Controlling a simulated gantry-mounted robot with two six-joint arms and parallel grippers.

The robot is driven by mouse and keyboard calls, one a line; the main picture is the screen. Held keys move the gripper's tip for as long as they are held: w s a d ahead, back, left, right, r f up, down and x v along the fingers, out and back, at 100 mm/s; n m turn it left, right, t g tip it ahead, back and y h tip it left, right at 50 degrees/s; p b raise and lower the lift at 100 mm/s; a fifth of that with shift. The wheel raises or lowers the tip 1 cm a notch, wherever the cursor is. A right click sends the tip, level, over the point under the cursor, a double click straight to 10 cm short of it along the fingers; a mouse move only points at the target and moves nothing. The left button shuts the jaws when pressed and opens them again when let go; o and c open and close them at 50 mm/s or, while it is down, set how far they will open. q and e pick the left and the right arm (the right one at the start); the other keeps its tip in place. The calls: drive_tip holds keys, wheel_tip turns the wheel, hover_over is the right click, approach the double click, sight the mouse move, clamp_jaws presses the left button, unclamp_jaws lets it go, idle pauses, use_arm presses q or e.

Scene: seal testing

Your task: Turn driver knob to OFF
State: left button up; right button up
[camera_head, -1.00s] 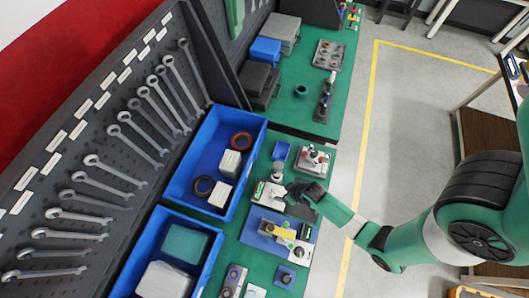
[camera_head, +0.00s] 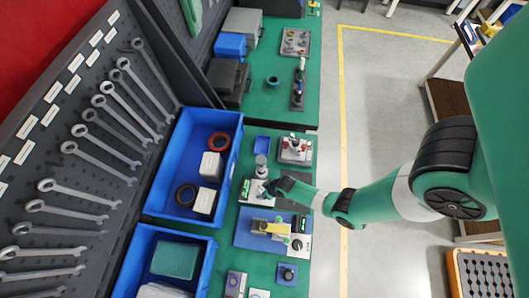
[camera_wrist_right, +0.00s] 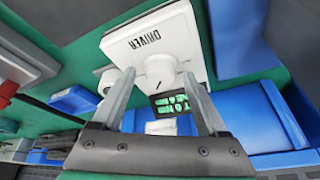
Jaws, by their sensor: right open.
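The white driver box (camera_head: 254,197) sits on the green bench in the head view, with a small green-lit display. In the right wrist view the driver box (camera_wrist_right: 190,38) carries the word DRIVER, a round white knob (camera_wrist_right: 158,72) and the lit display (camera_wrist_right: 170,104). The knob has a short dark pointer mark; its setting cannot be read. My right gripper (camera_head: 268,187) is at the driver box in the head view. In the right wrist view the right gripper (camera_wrist_right: 157,76) is open, with one finger on each side of the knob; contact cannot be told. My left gripper is not in view.
A grey metal cylinder (camera_head: 261,167) stands just behind the driver box. A blue mat (camera_head: 248,239) with a yellow-topped device (camera_head: 270,227) lies in front. A blue bin (camera_head: 226,170) stands left, and a red-knobbed unit (camera_head: 295,150) stands behind right.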

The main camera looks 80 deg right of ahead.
clamp_jaws()
idle(0.3)
